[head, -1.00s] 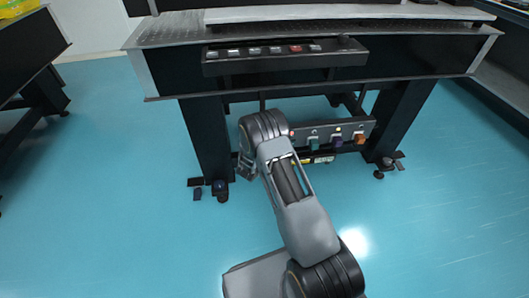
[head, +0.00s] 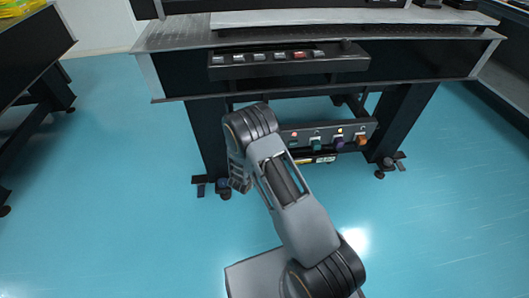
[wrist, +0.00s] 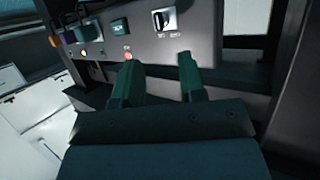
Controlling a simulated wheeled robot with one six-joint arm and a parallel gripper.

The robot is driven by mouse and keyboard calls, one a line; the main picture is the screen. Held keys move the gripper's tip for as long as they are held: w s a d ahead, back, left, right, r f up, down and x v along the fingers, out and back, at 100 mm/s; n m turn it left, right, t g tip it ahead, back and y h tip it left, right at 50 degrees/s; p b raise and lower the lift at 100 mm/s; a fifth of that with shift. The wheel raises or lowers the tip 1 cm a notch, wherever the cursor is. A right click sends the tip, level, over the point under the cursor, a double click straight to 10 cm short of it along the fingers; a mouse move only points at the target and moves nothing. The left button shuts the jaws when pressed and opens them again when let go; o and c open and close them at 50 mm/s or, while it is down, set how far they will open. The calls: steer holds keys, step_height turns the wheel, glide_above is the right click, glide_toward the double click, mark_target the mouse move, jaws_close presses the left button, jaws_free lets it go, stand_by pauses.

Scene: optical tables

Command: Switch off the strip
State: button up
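The strip (head: 348,131) is a dark bar low under the table, with green (head: 316,145), purple (head: 339,143) and orange (head: 361,139) plugs and small lights along it. Contact cannot be told. In the head view my arm hides the strip's left end.
The optical table (head: 430,62) stands over the strip, its legs on both sides. A panel (head: 288,64) with several buttons, one red, hangs on its front edge. Other tables stand at left (head: 30,75) and right. The blue floor in front is clear.

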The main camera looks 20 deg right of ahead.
steer(key=shift+p+v, duration=0.55)
steer(key=shift+v, duration=1.95)
steer(key=shift+w+r, duration=0.1)
